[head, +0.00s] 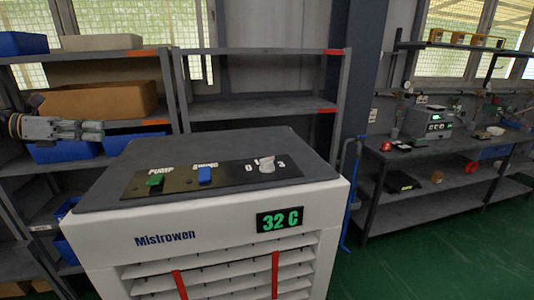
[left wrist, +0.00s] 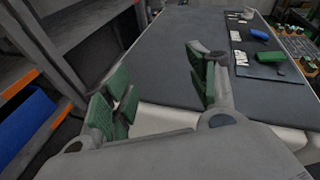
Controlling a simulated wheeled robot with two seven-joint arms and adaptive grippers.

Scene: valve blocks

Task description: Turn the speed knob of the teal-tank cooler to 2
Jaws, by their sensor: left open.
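The cooler (head: 330,195) is white with a dark grey top and "Mistrowen" on its front; no teal tank shows. Its black control panel (head: 222,180) carries a green pump switch (head: 155,181), a blue swing switch (head: 204,175) and a whitish speed knob (head: 266,165) between the marks 0 and 3. The knob's exact setting is too small to read. The knob is small at the top right of the left wrist view (left wrist: 248,14). My left gripper (head: 98,130) is left of the cooler, apart from the knob. Its green-padded fingers are spread and empty in the left wrist view (left wrist: 158,95).
A shelf rack (head: 165,95) with blue bins (head: 65,152) and a cardboard box (head: 100,98) stands behind and left of the cooler. A workbench (head: 440,150) with equipment is at the right. Above the cooler top is clear; green floor (head: 430,250) is open at right.

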